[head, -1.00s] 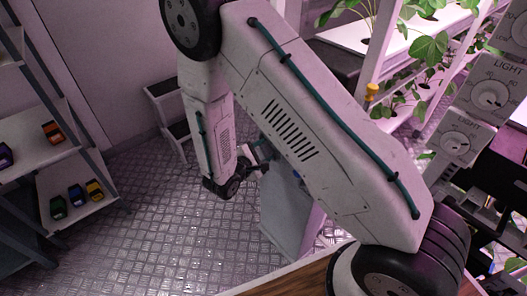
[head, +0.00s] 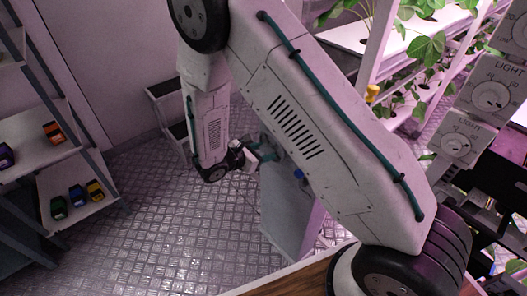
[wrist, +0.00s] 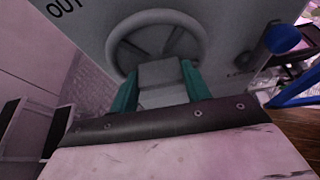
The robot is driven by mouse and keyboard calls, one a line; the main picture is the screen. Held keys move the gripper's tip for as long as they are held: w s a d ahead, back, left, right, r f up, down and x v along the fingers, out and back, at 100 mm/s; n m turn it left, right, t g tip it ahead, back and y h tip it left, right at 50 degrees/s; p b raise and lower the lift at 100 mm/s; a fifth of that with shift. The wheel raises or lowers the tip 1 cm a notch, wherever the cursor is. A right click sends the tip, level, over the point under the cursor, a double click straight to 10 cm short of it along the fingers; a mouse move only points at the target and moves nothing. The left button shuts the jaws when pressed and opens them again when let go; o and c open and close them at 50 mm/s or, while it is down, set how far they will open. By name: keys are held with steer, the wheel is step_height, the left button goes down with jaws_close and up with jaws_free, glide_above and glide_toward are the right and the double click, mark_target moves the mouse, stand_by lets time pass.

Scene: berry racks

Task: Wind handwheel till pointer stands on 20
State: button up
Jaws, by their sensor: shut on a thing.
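The grey handwheel (wrist: 155,28) is mounted on a grey panel at the top middle of the wrist view. My gripper (wrist: 160,82) has its teal fingers either side of a grey block-like part in front of the wheel. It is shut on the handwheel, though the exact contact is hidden. In the head view my gripper (head: 262,153) is at the top of a grey cabinet (head: 284,215), and the wheel is not clear there. I cannot tell which pointer goes with the wheel or read its value.
A blue knob (wrist: 283,38) sticks out to the right of the wheel. LIGHT dials (head: 490,95) stand at the right, by plant racks. A shelf (head: 78,195) with small coloured blocks is at the left. The metal floor between is clear.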

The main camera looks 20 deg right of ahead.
steer(key=shift+w+r, duration=0.1)
steer(key=shift+c, duration=0.2)
steer(key=o, duration=1)
steer(key=v, duration=0.8)
